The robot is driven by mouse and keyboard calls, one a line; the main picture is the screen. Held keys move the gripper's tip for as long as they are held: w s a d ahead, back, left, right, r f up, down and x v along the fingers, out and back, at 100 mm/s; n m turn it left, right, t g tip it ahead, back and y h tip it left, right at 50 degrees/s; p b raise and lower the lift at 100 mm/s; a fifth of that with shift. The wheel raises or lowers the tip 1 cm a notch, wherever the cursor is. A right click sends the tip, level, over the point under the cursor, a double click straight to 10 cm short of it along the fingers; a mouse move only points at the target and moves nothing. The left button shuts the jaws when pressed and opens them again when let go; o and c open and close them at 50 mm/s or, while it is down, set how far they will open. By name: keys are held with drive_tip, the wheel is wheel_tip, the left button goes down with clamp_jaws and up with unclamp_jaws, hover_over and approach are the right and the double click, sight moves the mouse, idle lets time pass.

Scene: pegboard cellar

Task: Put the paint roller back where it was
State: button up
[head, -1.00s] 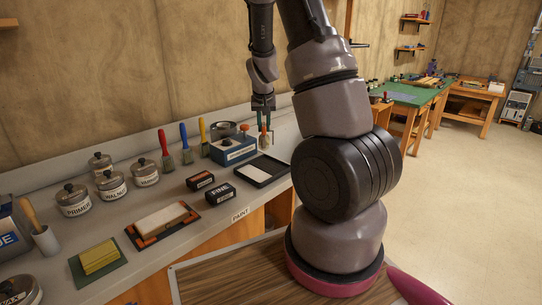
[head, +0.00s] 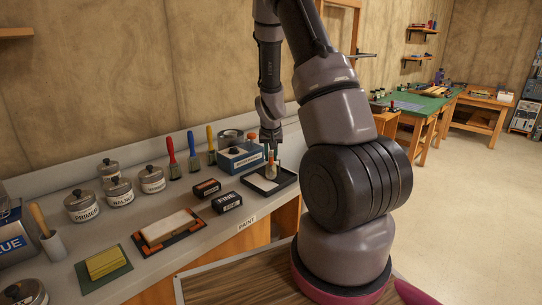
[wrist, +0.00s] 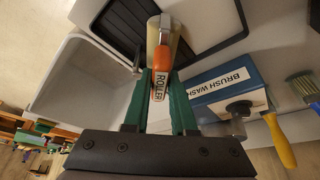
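The paint roller (head: 271,167) has an orange handle marked ROLLER, which shows in the wrist view (wrist: 159,75), and a cream sleeve (wrist: 166,38). My gripper (head: 271,148), with green fingers in the wrist view (wrist: 160,88), is shut on the handle, one finger on each side. The roller stands upright over the black paint tray (head: 284,185), which has a white panel inside. The sleeve's lower end appears at or just above the tray; I cannot tell whether it touches.
A blue brush wash box (head: 236,158) stands close behind the tray. Brushes (head: 192,150), small black boxes (head: 227,202) and lidded tins (head: 82,205) crowd the counter to the left. A pale open bin (wrist: 75,85) is beside the tray in the wrist view.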

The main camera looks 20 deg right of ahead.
drive_tip(key=o, duration=0.3)
drive_tip(key=shift+r, duration=0.15)
drive_tip(key=shift+s+a+r, duration=0.1)
drive_tip(key=shift+r, duration=0.3)
drive_tip(key=s+a+r+y, duration=0.1)
drive_tip(key=s+a+r, duration=0.15)
drive_tip(key=r, duration=0.45)
drive_tip(key=s+a+r+t+y, duration=0.1)
drive_tip(key=s+a+r, duration=0.1)
drive_tip(key=s+r, duration=0.3)
drive_tip(key=s+a+r, duration=0.2)
drive_tip(key=r, duration=0.6)
drive_tip(key=s+a+r+t+y, duration=0.1)
drive_tip(key=s+a+r, duration=0.3)
drive_tip(key=s, duration=0.5)
drive_tip(key=s+a+r+t, duration=0.1)
drive_tip(key=s+a+r, duration=0.3)
drive_tip(key=s+r, duration=0.5)
drive_tip(key=shift+r+n+y, duration=0.25)
drive_tip(key=shift+n+y, duration=0.15)
drive_tip(key=shift+d, duration=0.1)
